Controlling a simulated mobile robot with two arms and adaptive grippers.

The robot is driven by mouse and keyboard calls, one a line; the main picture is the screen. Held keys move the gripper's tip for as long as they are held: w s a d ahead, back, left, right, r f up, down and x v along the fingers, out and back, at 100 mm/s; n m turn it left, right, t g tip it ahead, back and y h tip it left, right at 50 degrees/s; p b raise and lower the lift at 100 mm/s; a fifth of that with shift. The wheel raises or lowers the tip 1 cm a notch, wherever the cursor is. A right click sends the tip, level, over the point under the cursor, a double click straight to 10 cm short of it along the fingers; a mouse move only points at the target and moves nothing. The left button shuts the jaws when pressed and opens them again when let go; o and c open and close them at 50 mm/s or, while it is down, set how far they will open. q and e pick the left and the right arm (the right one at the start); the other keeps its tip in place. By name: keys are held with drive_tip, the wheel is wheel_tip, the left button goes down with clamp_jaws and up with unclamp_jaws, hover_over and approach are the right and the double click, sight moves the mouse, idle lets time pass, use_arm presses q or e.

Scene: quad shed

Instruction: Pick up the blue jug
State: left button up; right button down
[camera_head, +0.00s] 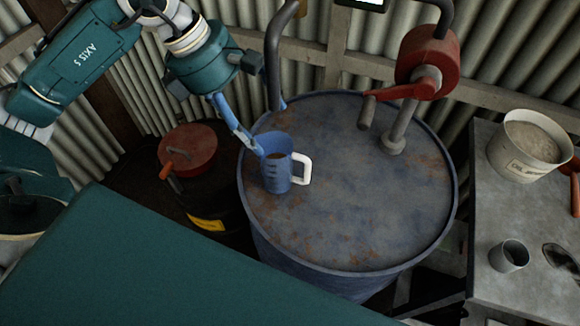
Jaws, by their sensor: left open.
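The blue jug (276,168) stands upright on the left part of the rusty blue drum's top (345,205). Its white handle (300,170) points right, and something brownish shows inside its mouth. My left gripper (256,149) reaches down from the upper left. Its blue fingers are at the jug's upper left rim; I cannot tell whether they touch it. The gripper is open and does not hold the jug. One finger largely hides the other. My right gripper is not in view.
A red hand pump (428,58) with a crank stands at the drum's back right. A dark pipe (273,60) rises behind the jug. A red-lidded black container (188,150) stands left. A grey bench (486,215) at right holds a bucket (530,146) and a small cup (510,256).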

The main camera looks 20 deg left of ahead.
sight(269, 144)
use_arm(q)
drive_tip(key=p+x, duration=0.1)
drive_tip(key=x, duration=0.1)
drive_tip(key=p+x, duration=0.1)
drive_tip(key=x, duration=0.2)
drive_tip(key=a+p+x, duration=0.1)
drive_tip(key=x, duration=0.2)
drive_tip(key=shift+w+f, duration=0.1)
drive_tip(key=shift+f, duration=0.05)
drive_tip(key=shift+w+d+f, duration=0.1)
drive_tip(key=shift+w+f, duration=0.05)
drive_tip(key=shift+f, duration=0.15)
drive_tip(key=c, duration=1.9)
drive_tip(key=shift+c, duration=0.3)
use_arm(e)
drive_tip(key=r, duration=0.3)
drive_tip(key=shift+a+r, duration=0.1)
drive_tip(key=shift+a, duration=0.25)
